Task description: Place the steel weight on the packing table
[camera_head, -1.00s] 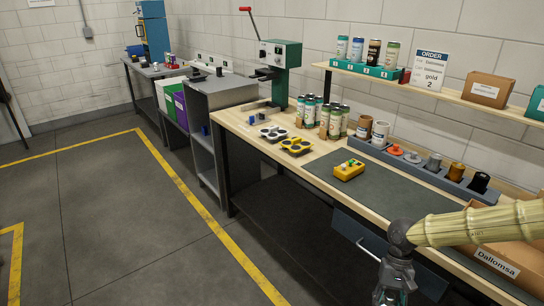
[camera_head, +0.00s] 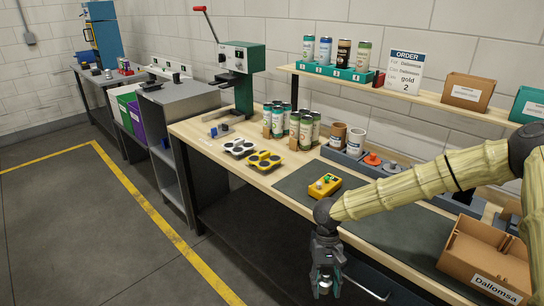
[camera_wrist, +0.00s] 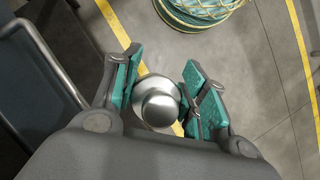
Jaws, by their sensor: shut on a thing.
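My gripper (camera_head: 325,284) hangs pointing down in front of the long wooden table (camera_head: 195,137), beyond its front edge. In the wrist view, my gripper (camera_wrist: 160,92) is shut on the steel weight (camera_wrist: 158,103), a shiny round piece with a knob, between its teal pads. The weight (camera_head: 324,288) shows small under the fingers in the head view. Floor with a yellow line lies below it.
A yellow device (camera_head: 325,185) lies on the mat. Can trays (camera_head: 263,161), several cans, a grey rack (camera_head: 372,168) and a green press (camera_head: 240,65) stand along the table. An order sign (camera_head: 405,70) reads gold, 2. Much of the mat is clear.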

